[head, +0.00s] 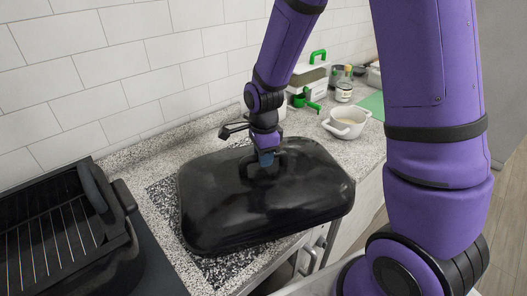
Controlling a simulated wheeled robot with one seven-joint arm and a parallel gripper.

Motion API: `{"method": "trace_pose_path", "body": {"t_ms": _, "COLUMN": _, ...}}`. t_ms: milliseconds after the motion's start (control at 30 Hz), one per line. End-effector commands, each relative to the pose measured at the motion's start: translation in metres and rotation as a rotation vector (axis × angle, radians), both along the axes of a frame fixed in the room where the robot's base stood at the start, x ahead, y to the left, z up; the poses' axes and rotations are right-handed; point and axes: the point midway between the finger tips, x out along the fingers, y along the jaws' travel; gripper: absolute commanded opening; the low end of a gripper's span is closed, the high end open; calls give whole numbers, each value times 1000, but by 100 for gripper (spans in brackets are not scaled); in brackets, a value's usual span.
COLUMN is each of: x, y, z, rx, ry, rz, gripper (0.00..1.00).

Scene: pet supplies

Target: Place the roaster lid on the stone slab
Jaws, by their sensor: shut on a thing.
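The black roaster lid (310,207) is in the middle of the head view, with its domed side up. My gripper (266,160) is above the lid's middle and is shut on its top handle, which my fingers mostly hide. The dark speckled stone slab (165,196) lies on the counter under the lid. Its left edge and front corner show, and the lid covers the rest. I cannot tell whether the lid touches the slab or hangs just above it. The lid's front right part reaches to the counter's front edge.
A black roaster base (60,235) with a wire rack stands at the left. A white bowl (346,123), a small bottle (344,84), a green scoop (306,100) and a green mat (373,104) are behind to the right. A tiled wall (120,60) bounds the back.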

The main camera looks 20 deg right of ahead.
Motion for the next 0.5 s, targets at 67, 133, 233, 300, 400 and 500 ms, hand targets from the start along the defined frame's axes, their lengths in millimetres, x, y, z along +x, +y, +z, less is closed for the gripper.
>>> {"method": "trace_pose_path", "body": {"t_ms": 67, "x": 1, "y": 0, "z": 1, "rx": 0, "ry": -2, "rz": 0, "gripper": 0}}
{"method": "trace_pose_path", "body": {"t_ms": 133, "x": 1, "y": 0, "z": 0, "rx": 0, "ry": -2, "rz": 0, "gripper": 0}}
{"method": "trace_pose_path", "body": {"t_ms": 233, "x": 1, "y": 0, "z": -2, "rx": 0, "ry": -1, "rz": 0, "gripper": 0}}
{"method": "trace_pose_path", "body": {"t_ms": 300, "x": 0, "y": 0, "z": -2, "rx": 0, "ry": 0, "rz": 0, "gripper": 42}}
{"method": "trace_pose_path", "body": {"t_ms": 400, "x": 0, "y": 0, "z": -2, "rx": 0, "ry": 0, "rz": 0, "gripper": 51}}
{"method": "trace_pose_path", "body": {"t_ms": 500, "x": 0, "y": 0, "z": -2, "rx": 0, "ry": 0, "rz": 0, "gripper": 51}}
